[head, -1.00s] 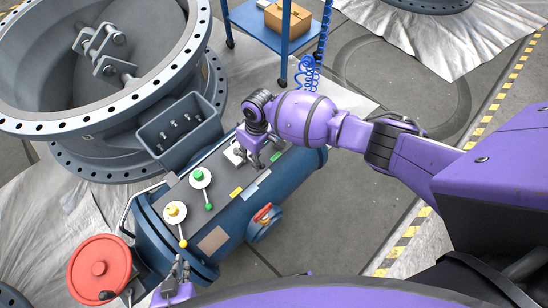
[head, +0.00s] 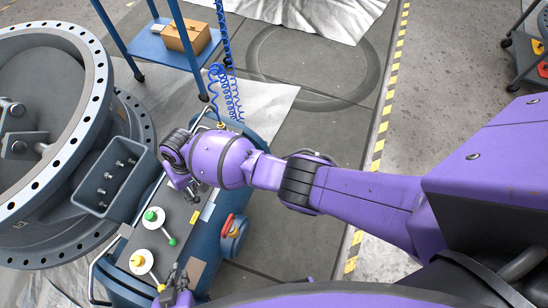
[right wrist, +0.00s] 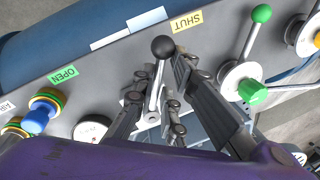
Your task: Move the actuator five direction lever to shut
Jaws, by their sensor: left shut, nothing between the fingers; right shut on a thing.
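The direction lever (right wrist: 162,49), a thin metal arm with a black ball knob, shows in the right wrist view. Its knob points up the picture, nearer the yellow SHUT label (right wrist: 187,22) than the green OPEN label (right wrist: 63,76). My right gripper (right wrist: 158,85) is shut on the lever arm, fingers on both sides, the knob beyond the tips. In the head view my right gripper (head: 190,190) is over the blue actuator (head: 180,232) and hides the lever. My left gripper (head: 172,288) is shut and empty by the near end of the actuator.
A green-knobbed lever (head: 152,216) and a yellow-knobbed lever (head: 140,261) stand along the panel. A blue cart (head: 165,48) with a cardboard box is behind.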

